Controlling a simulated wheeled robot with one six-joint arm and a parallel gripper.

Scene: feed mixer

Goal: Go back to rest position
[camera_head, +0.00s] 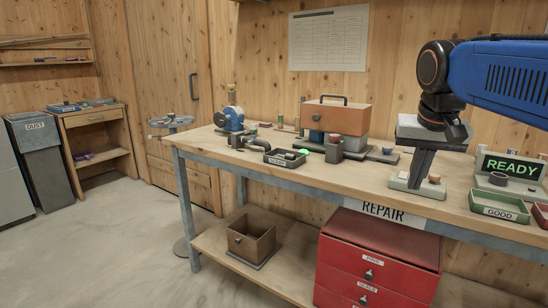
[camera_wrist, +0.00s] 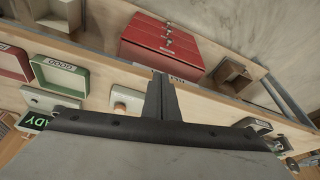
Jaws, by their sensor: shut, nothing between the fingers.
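My gripper (camera_head: 421,168) hangs from the blue arm at the right of the head view, pointing down over the workbench (camera_head: 370,183). Its dark fingers are together with nothing between them. Below and behind the fingertips is a pale block (camera_head: 417,187) with a small wooden peg on it. In the wrist view my gripper (camera_wrist: 163,78) points toward the bench's front edge, and the pale block (camera_wrist: 126,103) shows just left of the fingers. I cannot tell whether the fingertips touch the block.
A green GOOD tray (camera_head: 499,207) and a READY display (camera_head: 512,167) stand right of my gripper. A feed mixer with an orange top (camera_head: 337,117) stands left, near a dark tray (camera_head: 285,158). Red drawers (camera_head: 376,262) stand under the bench. The floor (camera_head: 110,240) at left is clear.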

